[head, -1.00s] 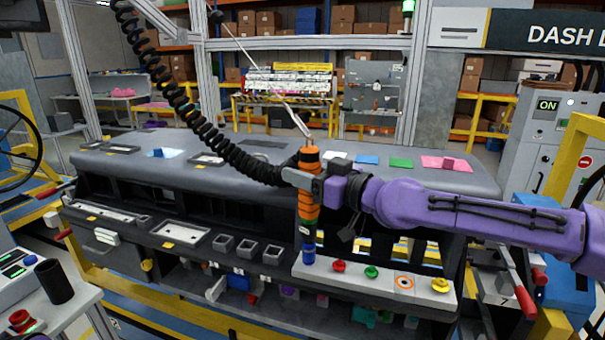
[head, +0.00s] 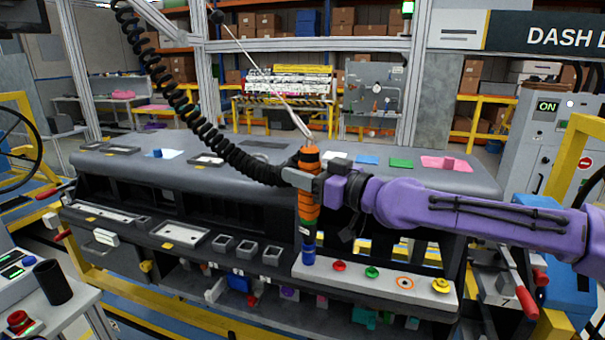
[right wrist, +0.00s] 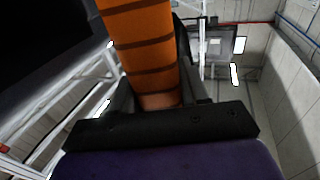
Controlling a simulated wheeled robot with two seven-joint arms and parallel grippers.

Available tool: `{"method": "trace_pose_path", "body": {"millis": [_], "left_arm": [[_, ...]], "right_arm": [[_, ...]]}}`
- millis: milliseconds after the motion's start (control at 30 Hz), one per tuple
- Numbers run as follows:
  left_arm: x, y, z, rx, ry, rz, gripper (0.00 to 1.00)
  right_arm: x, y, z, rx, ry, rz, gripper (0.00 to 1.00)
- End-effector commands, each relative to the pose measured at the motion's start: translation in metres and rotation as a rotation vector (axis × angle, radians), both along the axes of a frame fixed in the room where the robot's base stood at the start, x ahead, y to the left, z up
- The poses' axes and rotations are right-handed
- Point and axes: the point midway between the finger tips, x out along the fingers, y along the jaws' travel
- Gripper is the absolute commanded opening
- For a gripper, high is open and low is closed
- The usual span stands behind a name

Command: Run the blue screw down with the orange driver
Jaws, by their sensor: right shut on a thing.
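The orange driver (head: 308,205) stands upright, hanging from a cable above the white strip (head: 375,285) at the module's front. My right gripper (head: 303,180) is shut around its body, and the orange body also fills the top of the right wrist view (right wrist: 145,50). The blue screw (head: 309,257) is at the left end of the strip, directly under the driver's lower end. The driver's tip meets the screw's top, and the exact contact is hidden. My left gripper is not in view.
A black coiled hose (head: 190,105) runs down to the driver. Red-handled clamps (head: 525,300) stand at the right.

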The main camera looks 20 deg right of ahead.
Motion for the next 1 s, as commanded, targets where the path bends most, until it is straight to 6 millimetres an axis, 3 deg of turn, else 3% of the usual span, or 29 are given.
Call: {"method": "trace_pose_path", "body": {"millis": [1000], "left_arm": [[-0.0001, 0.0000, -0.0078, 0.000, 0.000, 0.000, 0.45]], "right_arm": [[0.0001, -0.0005, -0.0043, 0.000, 0.002, -0.001, 0.00]]}}
